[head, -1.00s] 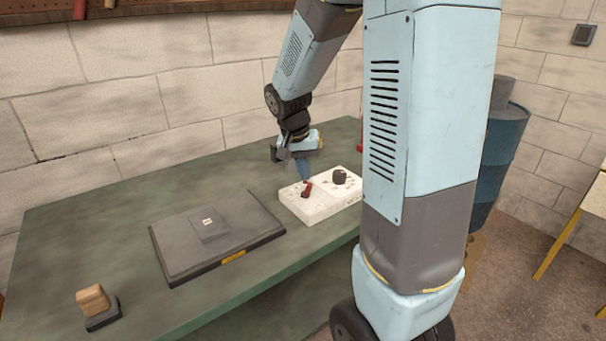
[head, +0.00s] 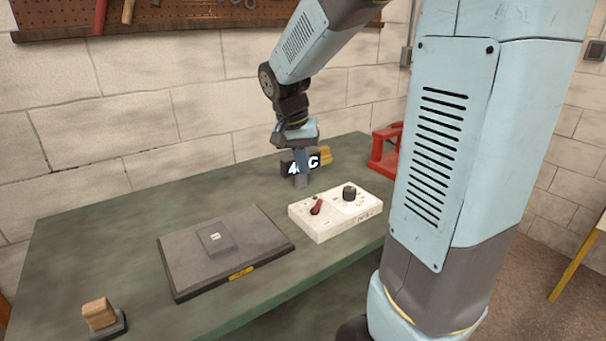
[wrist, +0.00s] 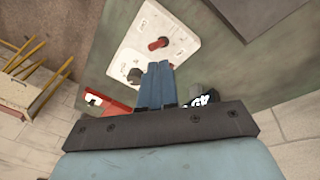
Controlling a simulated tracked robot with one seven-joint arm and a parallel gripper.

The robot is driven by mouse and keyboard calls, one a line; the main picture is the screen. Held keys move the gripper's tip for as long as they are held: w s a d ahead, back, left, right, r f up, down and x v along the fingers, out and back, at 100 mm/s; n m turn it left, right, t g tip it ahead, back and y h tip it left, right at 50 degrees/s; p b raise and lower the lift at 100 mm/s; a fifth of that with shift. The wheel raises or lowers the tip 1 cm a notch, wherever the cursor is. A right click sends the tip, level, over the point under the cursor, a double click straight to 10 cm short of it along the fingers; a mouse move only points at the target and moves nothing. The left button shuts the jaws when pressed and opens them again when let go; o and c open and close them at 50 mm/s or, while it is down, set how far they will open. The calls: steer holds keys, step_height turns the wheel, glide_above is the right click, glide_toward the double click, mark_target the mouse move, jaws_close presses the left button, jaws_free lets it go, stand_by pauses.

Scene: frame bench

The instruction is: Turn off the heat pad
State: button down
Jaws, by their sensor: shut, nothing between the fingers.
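The heat pad (head: 190,268) is a flat dark grey slab with a yellow label, lying on the green bench. A small grey block (head: 216,237) sits on it. A white control box (head: 335,228) stands to its right, with a red lever switch (head: 317,206) and a black knob (head: 349,193). The wrist view also shows the white box (wrist: 160,25), the red lever (wrist: 158,43) and the black knob (wrist: 134,75). My gripper (head: 301,184) is shut and empty, pointing down behind the box and apart from the lever. Its blue fingers (wrist: 157,68) show in the wrist view.
A black display reading something like "4?C" (head: 314,162) stands behind my gripper, partly hidden by it. A red stand (head: 384,152) is at the back right. A wooden-handled stamp-like block (head: 100,315) is at the front left. The bench's left back is clear.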

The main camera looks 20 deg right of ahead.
steer(key=r, duration=0.1)
steer(key=s+r, duration=0.1)
steer(key=shift+s+a+r, duration=0.15)
steer(key=shift+s+r, duration=0.1)
steer(key=shift+r, duration=0.15)
stand_by(0.3)
steer(key=s+a+r+n+t+y, duration=0.1)
steer(key=s+r+n+t, duration=0.1)
steer(key=s, duration=0.6)
steer(key=s+a+r+n+t+y, duration=0.1)
steer(key=s+r+n+t, duration=0.1)
steer(key=s, duration=0.6)
steer(key=shift+a+r+n+t, duration=0.3)
steer(key=shift+n+t, duration=0.3)
steer(key=shift+n, duration=0.6)
